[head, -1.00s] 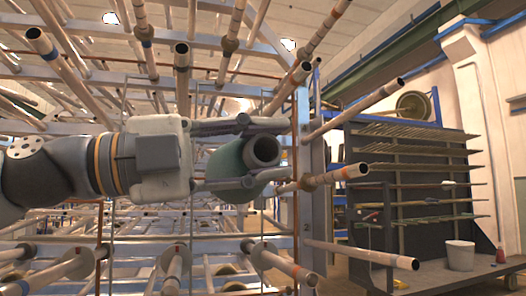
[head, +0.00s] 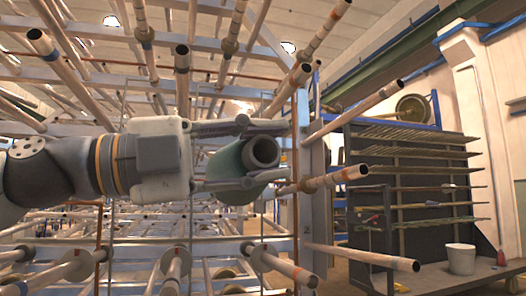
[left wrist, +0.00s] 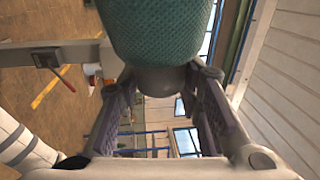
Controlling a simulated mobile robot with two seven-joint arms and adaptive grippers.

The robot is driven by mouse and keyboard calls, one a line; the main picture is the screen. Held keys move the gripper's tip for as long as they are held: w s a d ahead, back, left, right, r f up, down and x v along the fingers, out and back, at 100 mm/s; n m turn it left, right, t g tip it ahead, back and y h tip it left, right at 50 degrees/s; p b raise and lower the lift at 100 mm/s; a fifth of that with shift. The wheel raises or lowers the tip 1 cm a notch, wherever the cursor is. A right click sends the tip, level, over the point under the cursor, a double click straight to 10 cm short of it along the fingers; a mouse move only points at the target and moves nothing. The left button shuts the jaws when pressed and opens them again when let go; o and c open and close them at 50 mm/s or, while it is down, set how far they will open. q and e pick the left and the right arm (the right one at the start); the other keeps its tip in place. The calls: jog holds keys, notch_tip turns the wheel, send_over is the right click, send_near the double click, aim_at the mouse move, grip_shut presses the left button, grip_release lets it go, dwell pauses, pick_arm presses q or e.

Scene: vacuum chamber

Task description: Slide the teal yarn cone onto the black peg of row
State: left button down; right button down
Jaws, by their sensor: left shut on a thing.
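The teal yarn cone (head: 230,164) is held at the middle of the head view, its round end with a dark hole facing right and toward me. My left gripper (head: 268,154) comes in from the left and is shut on it, one finger above and one below. In the left wrist view the teal yarn (left wrist: 160,28) fills the top centre, with a smooth grey end (left wrist: 160,80) between the fingers. Several tube pegs with dark ends stick out around it; I cannot tell which is the black peg. My right gripper is not in view.
A pale blue rack frame with many tan pegs fills the left and centre. One peg (head: 335,178) points right just beyond the cone, and another (head: 360,256) lies lower. A dark shelf cart (head: 410,190) with a white bucket (head: 461,259) stands at right.

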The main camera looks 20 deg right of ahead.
pick_arm(q)
jog(key=shift+w+a+f+p, duration=0.1)
jog(key=shift+w+p, duration=0.1)
jog(key=shift+w, duration=1)
jog(key=shift+w+f+p, duration=0.1)
jog(key=shift+w+p, duration=0.05)
jog(key=shift+w, duration=1)
jog(key=shift+r, duration=0.1)
jog(key=shift+w, duration=0.5)
jog(key=c, duration=1.1)
grip_release()
jog(key=shift+o, duration=0.2)
jog(key=shift+w, duration=0.1)
